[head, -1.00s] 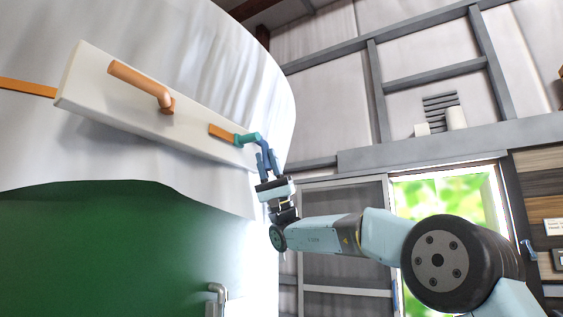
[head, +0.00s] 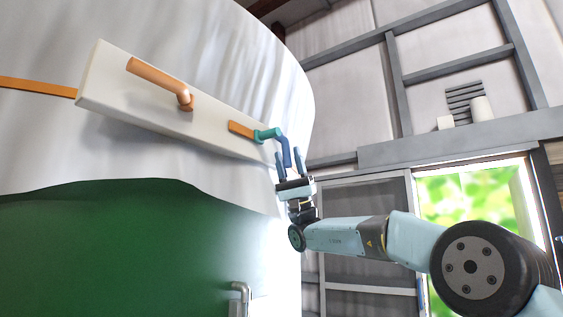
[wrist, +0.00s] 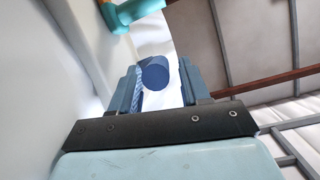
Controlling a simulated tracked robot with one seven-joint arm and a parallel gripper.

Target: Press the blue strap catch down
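The blue strap catch (head: 286,150) hangs down from a teal bent piece (head: 266,134) at the right end of a pale board in the head view. The teal piece joins a short orange strap end (head: 240,129). My gripper (head: 289,160) is just below, pointing up, its two blue fingers on either side of the catch's lower end. In the wrist view the catch's round blue end (wrist: 155,73) shows between the fingers, near the left one, with a gap on the right. Whether the left finger touches it I cannot tell. The gripper is open.
The pale board (head: 110,95) is fixed across a curved white wall above a green band (head: 120,240). An orange handle (head: 158,82) sticks out from it. A grey pipe (head: 241,297) stands below. Free air lies right of the wall, before a bright window (head: 470,205).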

